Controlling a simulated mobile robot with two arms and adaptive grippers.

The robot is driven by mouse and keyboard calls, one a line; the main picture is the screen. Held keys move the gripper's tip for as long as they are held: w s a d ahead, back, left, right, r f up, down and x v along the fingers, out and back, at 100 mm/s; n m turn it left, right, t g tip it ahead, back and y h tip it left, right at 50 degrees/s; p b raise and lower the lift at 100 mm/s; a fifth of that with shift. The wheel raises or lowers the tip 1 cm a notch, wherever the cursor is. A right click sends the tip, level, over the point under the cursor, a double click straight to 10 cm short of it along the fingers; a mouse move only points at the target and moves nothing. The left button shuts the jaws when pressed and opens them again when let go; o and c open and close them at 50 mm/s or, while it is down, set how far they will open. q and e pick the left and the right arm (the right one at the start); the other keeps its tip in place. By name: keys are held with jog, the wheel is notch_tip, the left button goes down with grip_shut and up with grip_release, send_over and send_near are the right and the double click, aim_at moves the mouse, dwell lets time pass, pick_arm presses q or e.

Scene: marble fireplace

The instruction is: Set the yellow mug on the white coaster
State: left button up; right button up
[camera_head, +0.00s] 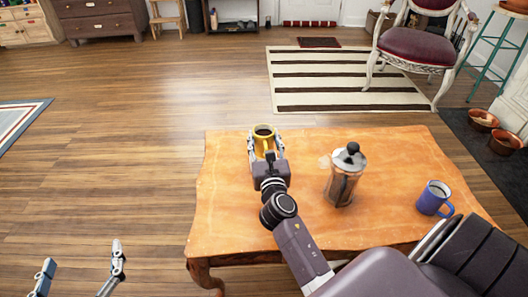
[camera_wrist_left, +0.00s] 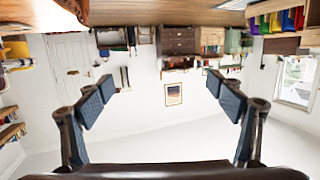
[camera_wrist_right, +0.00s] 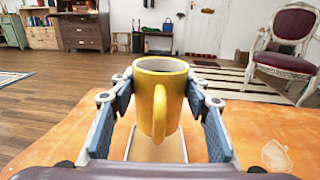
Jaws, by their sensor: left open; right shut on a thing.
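The yellow mug (camera_wrist_right: 160,95) is upright between the fingers of my right gripper (camera_wrist_right: 160,110), which is shut on its sides. Its handle faces the right wrist camera. In the head view the mug (camera_head: 264,134) shows dark contents and is over the far left part of the wooden table. Below the mug, a pale square with white edges (camera_wrist_right: 157,154) appears to be the coaster; the mug hides part of it. I cannot tell whether they touch. My left gripper (camera_head: 80,268) is open and empty, off the table's left side.
A blue mug (camera_head: 434,198) is near the table's right edge. The table's left front is bare. A striped rug (camera_head: 340,92) and an armchair (camera_head: 415,45) are beyond.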

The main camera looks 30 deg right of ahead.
jog(key=shift+f, duration=0.4)
notch_tip(320, 180, down, 2)
jog(key=shift+f+b, duration=0.1)
jog(key=shift+b, duration=0.95)
jog(key=shift+f+b, duration=0.45)
jog(key=shift+f, duration=0.15)
pick_arm(q)
notch_tip(320, 180, up, 16)
jog(key=s+d+t+h, duration=0.1)
jog(key=s+t+h, duration=0.1)
jog(key=t, duration=0.6)
jog(key=shift+s+d+r+t+h, duration=0.2)
jog(key=shift+s+d+t+h, duration=0.1)
jog(key=shift+h, duration=0.1)
jog(key=shift+s+a+r, duration=0.1)
jog(key=shift+s+r, duration=0.15)
jog(key=shift+r, duration=0.05)
pick_arm(e)
jog(key=shift+f, duration=0.1)
jog(key=o, duration=1.5)
jog(key=shift+f, duration=0.1)
pick_arm(q)
jog(key=shift+r, duration=0.1)
pick_arm(e)
jog(key=shift+o, duration=0.2)
